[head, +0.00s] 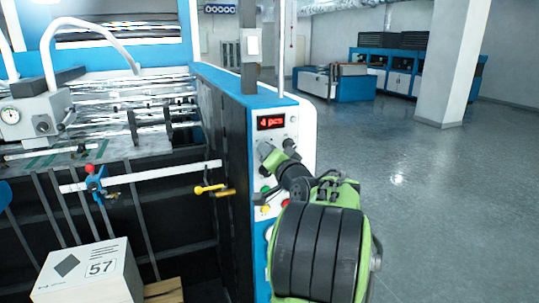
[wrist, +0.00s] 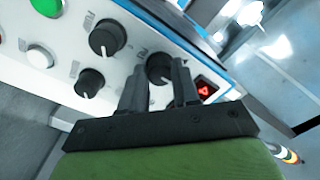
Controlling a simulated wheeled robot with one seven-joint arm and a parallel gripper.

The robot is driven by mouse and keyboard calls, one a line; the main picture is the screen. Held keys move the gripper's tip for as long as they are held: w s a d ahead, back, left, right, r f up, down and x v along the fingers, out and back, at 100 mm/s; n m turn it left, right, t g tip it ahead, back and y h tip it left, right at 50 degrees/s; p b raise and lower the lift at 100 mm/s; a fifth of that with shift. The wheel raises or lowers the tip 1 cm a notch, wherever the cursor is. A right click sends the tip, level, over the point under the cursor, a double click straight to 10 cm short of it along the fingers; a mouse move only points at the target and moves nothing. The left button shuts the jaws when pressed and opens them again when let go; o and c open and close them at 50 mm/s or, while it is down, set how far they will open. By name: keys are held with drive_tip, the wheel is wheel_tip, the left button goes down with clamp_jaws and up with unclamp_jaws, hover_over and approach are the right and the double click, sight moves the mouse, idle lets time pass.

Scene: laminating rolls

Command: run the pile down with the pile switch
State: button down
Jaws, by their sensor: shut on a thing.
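The pile switch appears to be the black knob (wrist: 158,66) beside the red display in the wrist view; the label by it is only partly readable. My gripper (wrist: 159,78) has its two fingers on either side of this knob and is shut on it. In the head view my gripper (head: 268,153) reaches the white control panel (head: 306,128) just below the red display (head: 271,122), which reads "4 pcs". There my arm and gripper hide the knob. The pile shows as a white carton (head: 88,275) marked 57, beside a wooden piece (head: 165,291) at lower left.
Two more black knobs (wrist: 104,38) (wrist: 89,82), a white button (wrist: 40,56) and a green button (wrist: 46,6) are nearby on the panel. A yellow-handled lever (head: 210,189) sticks out left of the panel. The floor (head: 440,200) to the right is clear.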

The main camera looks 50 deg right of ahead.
drive_tip(key=c, duration=0.8)
unclamp_jaws()
drive_tip(key=b+v, duration=0.4)
drive_tip(key=v, duration=1.1)
drive_tip(key=shift+s+a+f, duration=0.1)
drive_tip(key=shift+s+a, duration=0.1)
drive_tip(key=shift+s, duration=0.15)
drive_tip(key=shift+w, duration=0.1)
